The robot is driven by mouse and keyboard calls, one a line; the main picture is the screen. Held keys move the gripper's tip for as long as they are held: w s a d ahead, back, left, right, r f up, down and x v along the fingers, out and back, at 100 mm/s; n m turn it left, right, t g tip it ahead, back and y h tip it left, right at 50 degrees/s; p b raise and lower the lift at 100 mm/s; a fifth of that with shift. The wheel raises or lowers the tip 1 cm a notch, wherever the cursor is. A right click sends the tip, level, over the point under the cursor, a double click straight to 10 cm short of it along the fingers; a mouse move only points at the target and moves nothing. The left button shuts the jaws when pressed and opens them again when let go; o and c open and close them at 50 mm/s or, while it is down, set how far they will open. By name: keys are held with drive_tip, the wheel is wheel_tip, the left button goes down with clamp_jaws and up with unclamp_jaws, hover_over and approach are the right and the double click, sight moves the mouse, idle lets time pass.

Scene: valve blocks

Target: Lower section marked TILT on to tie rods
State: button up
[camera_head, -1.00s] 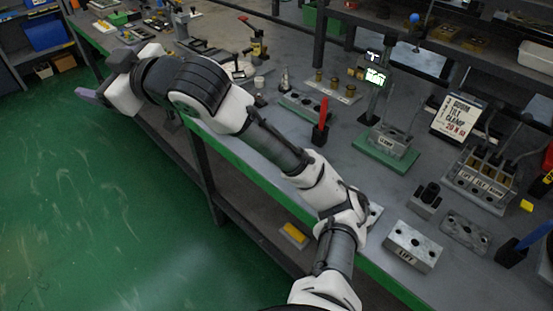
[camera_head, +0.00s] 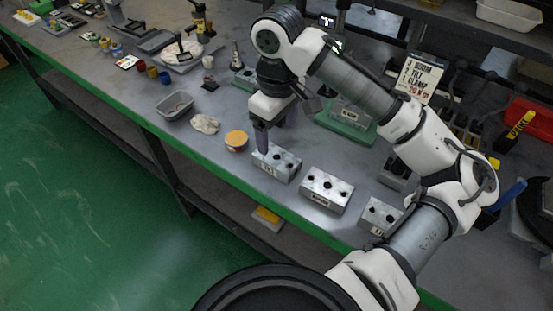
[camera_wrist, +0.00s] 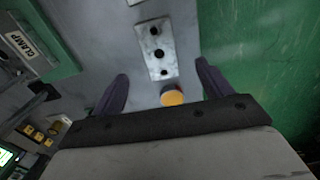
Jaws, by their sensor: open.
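A grey metal block with dark holes (camera_head: 280,165), whose small label seems to read TILT, lies near the bench's front edge. In the wrist view a holed block (camera_wrist: 154,48) lies just beyond the fingertips. My gripper (camera_head: 276,132) is open and empty, pointing down over the left end of the TILT block. Its two purple fingers are spread wide in the wrist view (camera_wrist: 160,85). The block marked CLAMP (camera_head: 350,113) stands on a green base (camera_head: 341,128) behind; it also shows in the wrist view (camera_wrist: 30,45). My arm partly covers that area, and I cannot make out the tie rods.
Two more holed blocks lie to the right, one seemingly marked BOOM (camera_head: 326,188) and one partly hidden (camera_head: 378,214). An orange-topped round tin (camera_head: 236,140), a rag (camera_head: 205,124) and a grey tray (camera_head: 175,105) lie to the left. A sign (camera_head: 421,76) stands behind.

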sight(277, 157)
drive_tip(key=f, duration=0.9)
drive_tip(key=shift+w+a+p, duration=0.1)
drive_tip(key=shift+w+p, duration=0.1)
drive_tip(key=shift+p, duration=0.2)
drive_tip(key=shift+c, duration=0.2)
drive_tip(key=c, duration=1.4)
drive_tip(key=shift+o, duration=0.2)
drive_tip(key=shift+r, duration=0.15)
